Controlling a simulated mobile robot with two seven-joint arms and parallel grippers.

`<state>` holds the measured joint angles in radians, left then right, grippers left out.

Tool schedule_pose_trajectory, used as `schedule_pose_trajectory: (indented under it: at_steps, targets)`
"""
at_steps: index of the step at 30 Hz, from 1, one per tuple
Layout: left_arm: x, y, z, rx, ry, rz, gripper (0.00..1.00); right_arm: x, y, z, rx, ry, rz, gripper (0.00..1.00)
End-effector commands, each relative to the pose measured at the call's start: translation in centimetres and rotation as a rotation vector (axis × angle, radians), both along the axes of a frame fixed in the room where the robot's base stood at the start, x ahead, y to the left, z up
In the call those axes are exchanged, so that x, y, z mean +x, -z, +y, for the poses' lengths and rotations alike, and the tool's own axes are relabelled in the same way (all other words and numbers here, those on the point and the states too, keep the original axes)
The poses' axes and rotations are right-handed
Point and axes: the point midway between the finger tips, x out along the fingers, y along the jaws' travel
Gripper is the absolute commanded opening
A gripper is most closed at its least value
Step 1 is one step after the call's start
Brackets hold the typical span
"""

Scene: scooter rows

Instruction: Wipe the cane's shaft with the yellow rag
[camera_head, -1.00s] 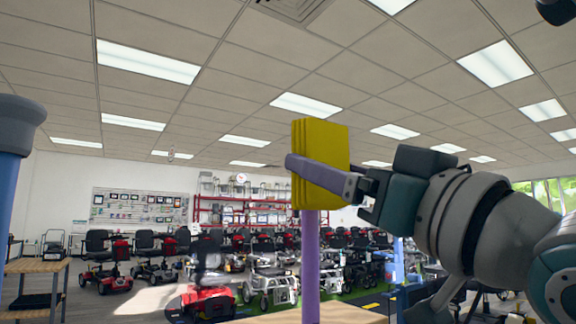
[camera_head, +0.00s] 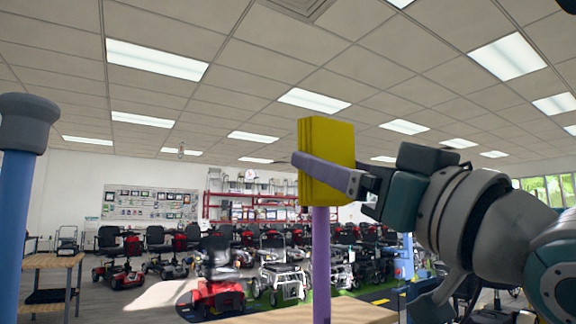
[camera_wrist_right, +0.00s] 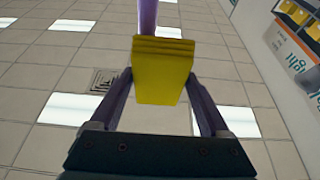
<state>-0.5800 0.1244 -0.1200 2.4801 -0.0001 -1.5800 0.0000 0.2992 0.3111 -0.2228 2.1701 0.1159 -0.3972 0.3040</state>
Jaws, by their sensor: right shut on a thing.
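The yellow rag (camera_head: 330,138) is a thick folded block in the middle of the head view. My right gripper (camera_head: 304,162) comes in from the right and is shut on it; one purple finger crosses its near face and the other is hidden. The cane's purple shaft (camera_head: 321,262) stands upright and runs into the rag's underside; the rag hides its upper part. In the right wrist view the rag (camera_wrist_right: 163,80) sits between both fingers, and the shaft (camera_wrist_right: 147,28) emerges beyond it. My left gripper is out of view.
A blue post (camera_head: 14,225) with a grey cap stands close at the left edge. A wooden tabletop (camera_head: 345,313) lies low behind the shaft. A wooden side table (camera_head: 52,262) stands at left. Several scooters (camera_head: 217,285) stand in rows beyond. Space above the rag is clear.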

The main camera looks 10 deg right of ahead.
Motion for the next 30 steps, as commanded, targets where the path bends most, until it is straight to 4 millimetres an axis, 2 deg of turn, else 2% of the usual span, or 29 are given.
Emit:
schedule_pose_trajectory:
  at_steps: [30]
  targets:
    - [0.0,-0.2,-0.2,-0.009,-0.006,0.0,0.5,1.9,0.0,0.7,0.0,-0.001,-0.001,0.36]
